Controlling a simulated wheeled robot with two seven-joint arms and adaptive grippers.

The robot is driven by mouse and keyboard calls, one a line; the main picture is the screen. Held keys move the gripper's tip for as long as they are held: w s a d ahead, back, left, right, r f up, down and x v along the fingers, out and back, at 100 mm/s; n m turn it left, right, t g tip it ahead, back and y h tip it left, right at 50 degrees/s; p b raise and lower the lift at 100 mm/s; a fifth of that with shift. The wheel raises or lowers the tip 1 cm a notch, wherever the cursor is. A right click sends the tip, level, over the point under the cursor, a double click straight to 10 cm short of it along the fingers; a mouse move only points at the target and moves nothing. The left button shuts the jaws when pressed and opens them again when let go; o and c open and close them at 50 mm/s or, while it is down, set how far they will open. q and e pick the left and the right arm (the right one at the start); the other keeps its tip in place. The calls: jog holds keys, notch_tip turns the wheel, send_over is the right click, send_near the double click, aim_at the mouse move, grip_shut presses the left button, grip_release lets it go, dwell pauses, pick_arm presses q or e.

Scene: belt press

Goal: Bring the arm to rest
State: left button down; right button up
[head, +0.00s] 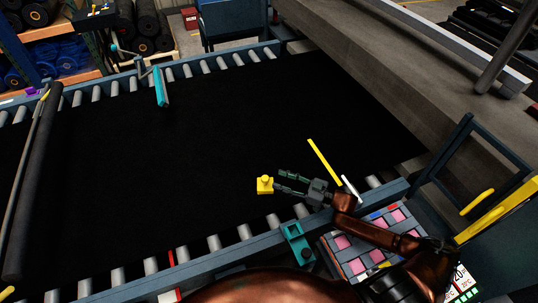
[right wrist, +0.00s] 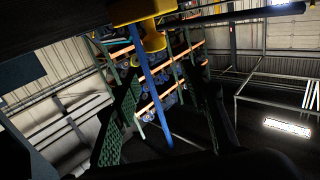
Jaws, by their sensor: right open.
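My right arm (head: 385,237) comes in from the lower right, its brown links low over the near edge of the belt press. My right gripper (head: 279,181) is open and points left over the black belt, with nothing seen between its fingers. A small yellow block with a knob (head: 265,185) is just left of the fingertips; whether they touch I cannot tell. A yellow knobbed part (right wrist: 147,35) also shows at the top of the right wrist view. My left gripper is not in view.
The black belt (head: 200,130) lies wide between roller rails, mostly clear. A teal bar (head: 160,87) stands at the far rail. A teal clamp (head: 297,243) and a panel of pink keys (head: 342,242) sit at the near edge. A concrete-grey beam (head: 380,85) borders the right.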

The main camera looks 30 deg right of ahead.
aim_at(266, 177)
jog(key=b+x, duration=0.2)
jog(key=x, duration=0.5)
jog(key=shift+w+a, duration=0.1)
jog(key=shift+a, duration=0.05)
jog(key=shift+r, duration=0.1)
